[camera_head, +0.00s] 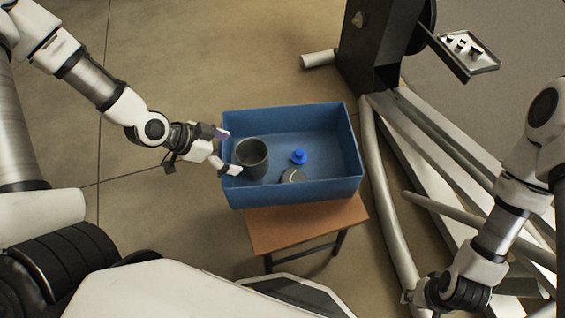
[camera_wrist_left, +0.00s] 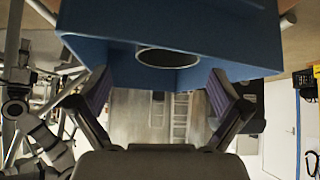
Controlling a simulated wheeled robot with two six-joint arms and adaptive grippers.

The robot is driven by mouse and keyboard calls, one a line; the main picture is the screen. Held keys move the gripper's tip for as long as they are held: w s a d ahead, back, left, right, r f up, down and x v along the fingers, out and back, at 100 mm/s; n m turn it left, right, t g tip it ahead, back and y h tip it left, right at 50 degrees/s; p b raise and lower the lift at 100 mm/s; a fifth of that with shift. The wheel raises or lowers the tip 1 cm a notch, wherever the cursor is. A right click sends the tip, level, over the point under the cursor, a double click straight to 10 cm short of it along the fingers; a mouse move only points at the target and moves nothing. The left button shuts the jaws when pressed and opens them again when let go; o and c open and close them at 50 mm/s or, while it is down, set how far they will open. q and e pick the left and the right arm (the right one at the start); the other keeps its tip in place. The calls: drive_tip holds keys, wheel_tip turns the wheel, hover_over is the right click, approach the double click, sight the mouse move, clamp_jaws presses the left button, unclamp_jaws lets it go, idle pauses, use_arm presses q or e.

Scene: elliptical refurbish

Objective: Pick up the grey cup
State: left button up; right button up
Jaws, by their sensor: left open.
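The grey cup (camera_head: 251,158) stands inside the blue bin (camera_head: 290,194) near its left wall, with its open mouth up. My left gripper (camera_head: 228,151) is open at the bin's left side, its fingers close to the cup at the wall. In the left wrist view the gripper (camera_wrist_left: 157,90) shows two spread fingers with nothing between them. The blue bin (camera_wrist_left: 110,45) and the dark round rim of the cup (camera_wrist_left: 168,58) lie ahead of the fingers. My right gripper (camera_head: 420,300) is at the lower right, far from the bin, and its fingers cannot be made out.
A blue knob-like object (camera_head: 298,157) and a small grey round object (camera_head: 293,175) lie in the bin. The bin stands on a brown stool (camera_head: 300,224). An exercise machine frame (camera_head: 385,190) stands close on the right. Floor on the left is clear.

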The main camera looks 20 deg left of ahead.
sight(252, 153)
use_arm(q)
drive_tip(key=shift+t, duration=0.5)
drive_tip(key=b+x, duration=0.2)
drive_tip(key=x, duration=0.1)
drive_tip(key=b+x, duration=0.3)
drive_tip(key=x, duration=0.1)
drive_tip(key=shift+w, duration=0.5)
drive_tip(key=shift+r, duration=0.1)
use_arm(e)
wheel_tip(252, 153, down, 6)
drive_tip(key=shift+s+a, duration=0.15)
drive_tip(key=shift+s, duration=0.15)
use_arm(q)
drive_tip(key=shift+s, duration=0.1)
drive_tip(key=shift+c, duration=1.1)
drive_tip(key=c, duration=1)
use_arm(e)
drive_tip(key=shift+f, duration=0.1)
